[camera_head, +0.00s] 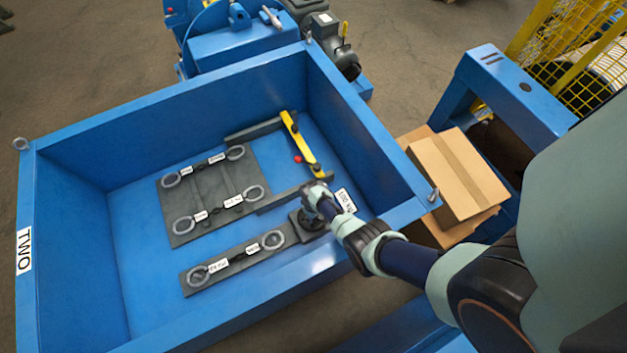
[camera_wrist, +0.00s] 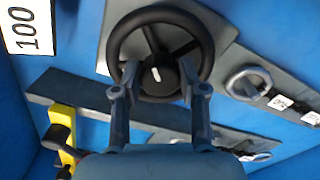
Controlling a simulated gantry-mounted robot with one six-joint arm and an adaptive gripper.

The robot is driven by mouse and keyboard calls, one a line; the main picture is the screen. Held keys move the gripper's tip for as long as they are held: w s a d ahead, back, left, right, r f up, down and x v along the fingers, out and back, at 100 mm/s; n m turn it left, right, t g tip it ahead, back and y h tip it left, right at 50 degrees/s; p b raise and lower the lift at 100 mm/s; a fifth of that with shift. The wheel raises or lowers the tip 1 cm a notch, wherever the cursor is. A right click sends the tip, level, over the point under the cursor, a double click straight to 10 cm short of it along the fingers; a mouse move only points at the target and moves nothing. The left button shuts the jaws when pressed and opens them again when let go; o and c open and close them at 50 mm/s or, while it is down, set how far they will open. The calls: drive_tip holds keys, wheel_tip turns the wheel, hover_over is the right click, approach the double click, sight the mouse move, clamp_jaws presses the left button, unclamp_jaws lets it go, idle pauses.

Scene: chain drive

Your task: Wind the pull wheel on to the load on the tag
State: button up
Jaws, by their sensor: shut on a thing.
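The pull wheel (camera_wrist: 205,40) is a black spoked handwheel on a grey plate, with a white mark on its hub. In the head view it shows only as a dark part (camera_head: 307,222) beneath my gripper (camera_head: 318,192). In the wrist view my gripper (camera_wrist: 158,78) has one finger on each side of the hub, inside the rim, shut on the wheel. The tag (camera_head: 345,201) lies just right of the wheel in the head view.
The wheel is inside a blue walled box (camera_head: 150,104) marked "TWO". Grey ring handles (camera_head: 272,240) with small labels sit on dark plates to its left. A yellow bar (camera_head: 298,145) with red parts stands behind. Cardboard boxes (camera_head: 460,175) are outside, right.

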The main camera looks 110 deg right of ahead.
drive_tip(key=shift+m, duration=0.3)
drive_tip(key=m, duration=0.6)
drive_tip(key=shift+w, duration=0.1)
drive_tip(key=m, duration=0.3)
drive_tip(key=shift+w+m, duration=0.1)
drive_tip(key=shift+m, duration=0.3)
drive_tip(key=shift+m+b, duration=0.35)
drive_tip(key=shift+m, duration=1.45)
drive_tip(key=o, duration=1.1)
drive_tip(key=shift+o, duration=0.2)
